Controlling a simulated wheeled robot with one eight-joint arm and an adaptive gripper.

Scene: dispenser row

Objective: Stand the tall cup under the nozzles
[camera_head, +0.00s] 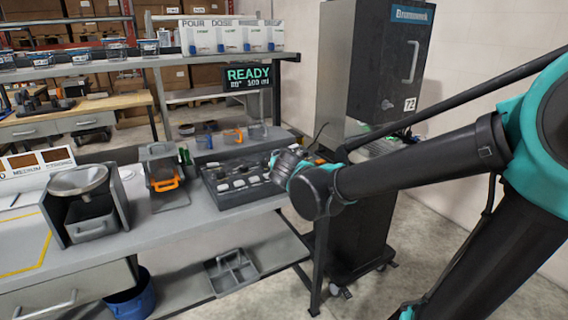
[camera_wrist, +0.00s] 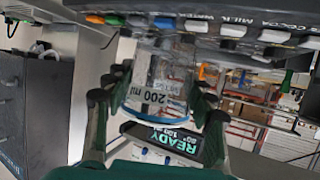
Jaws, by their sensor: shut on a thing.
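My gripper (camera_wrist: 158,112) is shut on a clear cup (camera_wrist: 150,70) with a "200 ml" label, seen between its two dark fingers in the wrist view. In the head view my gripper (camera_head: 283,164) is at the right end of the counter, beside the button panel; I cannot make out the held cup there. The dark button panel (camera_head: 235,178) also shows in the wrist view (camera_wrist: 240,45), with coloured buttons and labels including cocoa and milk. I cannot pick out the nozzles clearly, nor tell whether the cup touches anything.
A lit "READY" sign (camera_head: 248,77) hangs under the upper shelf. A tall dark cabinet (camera_head: 372,70) is at the right.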

